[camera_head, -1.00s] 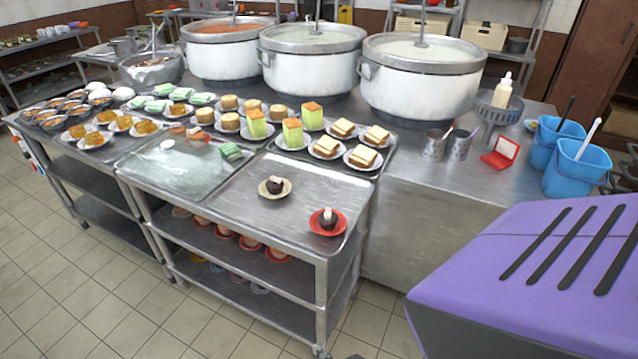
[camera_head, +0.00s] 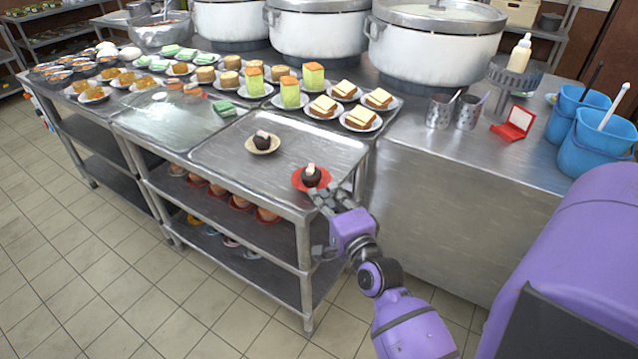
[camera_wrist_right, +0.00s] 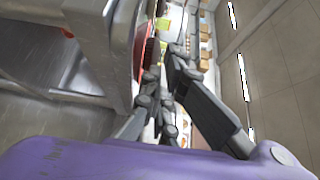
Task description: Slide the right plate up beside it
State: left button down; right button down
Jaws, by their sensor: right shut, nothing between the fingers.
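The right plate (camera_head: 298,181) is red and holds a dark round cake (camera_head: 311,177) with a pale topping, near the front right corner of the steel tray. A cream plate (camera_head: 252,148) with a similar dark cake (camera_head: 262,140) lies to its upper left, apart from it. My right gripper (camera_head: 322,194) is at the near right edge of the red plate, partly covering it; whether they touch I cannot tell. It is shut and empty. In the right wrist view the fingers (camera_wrist_right: 168,75) reach toward the red plate's edge (camera_wrist_right: 139,45). My left gripper is not in view.
The steel tray (camera_head: 220,155) is bare around both plates. Behind it stand several plates of sandwiches (camera_head: 362,116) and layered cakes (camera_head: 290,92). Large stockpots (camera_head: 430,55) stand at the back. Steel cups (camera_head: 440,110) and a red box (camera_head: 515,124) are to the right.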

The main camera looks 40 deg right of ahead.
aim_at(313, 176)
jog(key=x, duration=0.3)
jog(key=shift+w+d, duration=0.15)
jog(key=shift+w, duration=0.15)
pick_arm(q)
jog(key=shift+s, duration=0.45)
pick_arm(e)
jog(key=shift+w+d, duration=0.1)
jog(key=shift+w, duration=0.2)
jog(key=x, duration=0.3)
jog(key=shift+r+p, duration=0.1)
jog(key=shift+p, duration=0.2)
jog(key=shift+w, duration=0.1)
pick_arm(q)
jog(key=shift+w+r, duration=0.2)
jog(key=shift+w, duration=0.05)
